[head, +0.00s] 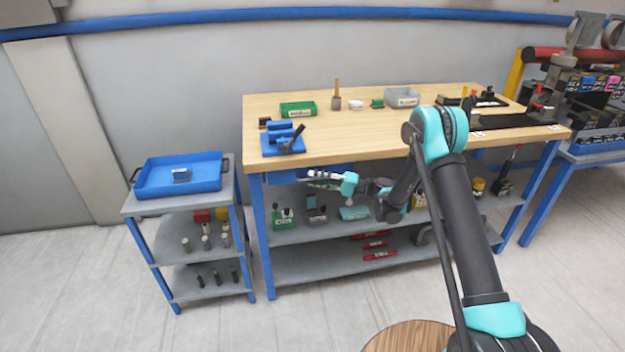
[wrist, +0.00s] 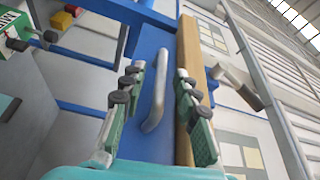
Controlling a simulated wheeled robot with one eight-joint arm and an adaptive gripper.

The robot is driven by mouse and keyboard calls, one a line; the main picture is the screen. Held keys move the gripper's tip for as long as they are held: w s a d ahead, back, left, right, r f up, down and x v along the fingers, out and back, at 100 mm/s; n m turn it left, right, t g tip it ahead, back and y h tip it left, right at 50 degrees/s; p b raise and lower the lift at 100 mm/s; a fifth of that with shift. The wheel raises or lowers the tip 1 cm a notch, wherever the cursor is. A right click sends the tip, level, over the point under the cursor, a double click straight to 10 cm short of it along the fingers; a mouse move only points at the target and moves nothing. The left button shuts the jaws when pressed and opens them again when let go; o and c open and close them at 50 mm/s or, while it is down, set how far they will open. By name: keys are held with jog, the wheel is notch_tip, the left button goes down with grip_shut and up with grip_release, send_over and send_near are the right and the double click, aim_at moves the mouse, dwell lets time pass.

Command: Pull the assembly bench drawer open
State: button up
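The assembly bench (head: 360,135) has a pale wooden top and blue legs. Its blue drawer (head: 283,177) sits under the left part of the top, partly hidden by my gripper. In the wrist view the blue drawer front (wrist: 140,140) carries a grey bar handle (wrist: 154,92). My gripper (head: 318,178) is in front of the drawer, just below the bench top. In the wrist view my gripper (wrist: 158,85) is open, with its green, dark-padded fingers on either side of the handle. I see gaps between handle and fingers; contact is not clear. The drawer looks closed.
The wooden top edge (wrist: 188,45) runs close beside the right finger in the wrist view. Lower shelves (head: 335,232) hold several parts. A grey cart (head: 215,205) with a blue tray (head: 180,187) stands left of the bench. The floor in front is clear around a round wooden stool (head: 405,337).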

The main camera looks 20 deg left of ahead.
jog(key=shift+s+a, duration=0.1)
jog(key=shift+a, duration=0.6)
jog(key=shift+c, duration=0.6)
grip_shut()
